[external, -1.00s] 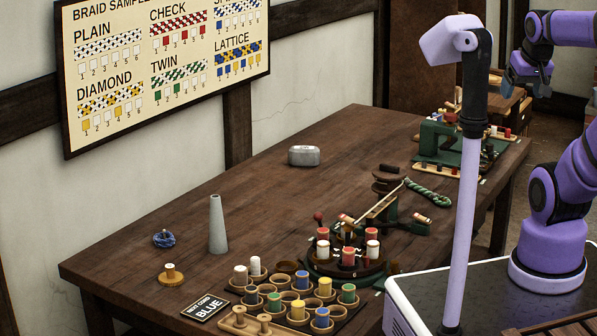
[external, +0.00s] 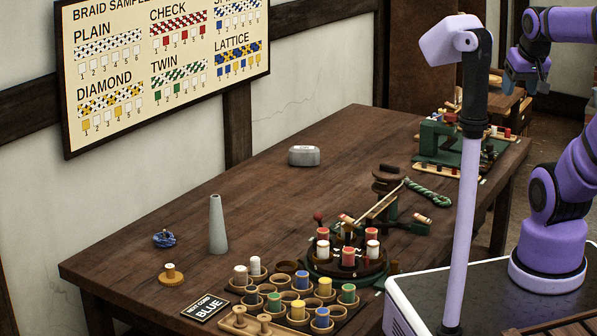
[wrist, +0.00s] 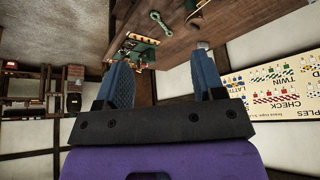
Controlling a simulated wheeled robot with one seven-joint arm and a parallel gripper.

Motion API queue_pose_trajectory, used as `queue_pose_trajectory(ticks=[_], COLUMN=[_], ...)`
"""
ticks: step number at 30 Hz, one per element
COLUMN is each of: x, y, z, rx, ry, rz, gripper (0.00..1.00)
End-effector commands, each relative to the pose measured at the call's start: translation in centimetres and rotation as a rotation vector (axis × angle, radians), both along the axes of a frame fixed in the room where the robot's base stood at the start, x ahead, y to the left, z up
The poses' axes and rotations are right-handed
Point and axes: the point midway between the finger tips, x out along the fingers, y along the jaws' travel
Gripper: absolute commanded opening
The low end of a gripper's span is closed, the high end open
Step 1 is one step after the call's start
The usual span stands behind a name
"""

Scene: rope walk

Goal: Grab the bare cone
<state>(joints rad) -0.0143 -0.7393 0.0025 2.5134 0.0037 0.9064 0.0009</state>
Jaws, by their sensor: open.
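The bare cone (external: 217,226) is a plain grey, tapered piece standing upright on the near left part of the wooden table, with nothing wound on it. My gripper (external: 521,86) is open and empty, raised at the upper right beyond the table's far right end, far from the cone. In the wrist view my gripper's (wrist: 162,78) two blue-grey fingers are spread apart with nothing between them. I cannot make out the cone in the wrist view.
Left of the cone lie a blue cord coil (external: 164,239) and a wooden spool (external: 172,274). In front stand several coloured bobbins in a rack (external: 262,312) and a round braiding stand (external: 345,268). A grey metal tin (external: 304,156) sits behind.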

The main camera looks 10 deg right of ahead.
Motion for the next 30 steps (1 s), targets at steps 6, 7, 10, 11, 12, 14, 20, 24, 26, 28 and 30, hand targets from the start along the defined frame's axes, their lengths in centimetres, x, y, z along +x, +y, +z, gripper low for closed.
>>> queue_pose_trajectory(ticks=[6,7,10,11,12,14,20,24,26,28,30], x=[5.6,6.6,9.8,10.8,12.1,14.0,20.3,24.4,26.0,27.8,29.5], y=[2.2,2.6,4.3,4.8,5.6,6.8,11.7,15.7,17.5,19.8,22.2], z=[2.2,2.6,3.4,3.5,3.7,3.9,3.8,2.9,2.4,1.6,0.6], rx=[-0.003,-0.004,-0.007,-0.007,-0.008,-0.009,-0.014,-0.016,-0.017,-0.018,-0.019], ry=[0.013,0.013,0.018,0.02,0.02,0.02,0.027,0.033,0.033,0.037,0.039], rz=[0.091,0.106,0.157,0.173,0.191,0.222,0.322,0.39,0.42,0.455,0.489], gripper=[0.63,0.63,0.63,0.63,0.63,0.63,0.63,0.63,0.63,0.63,0.63])
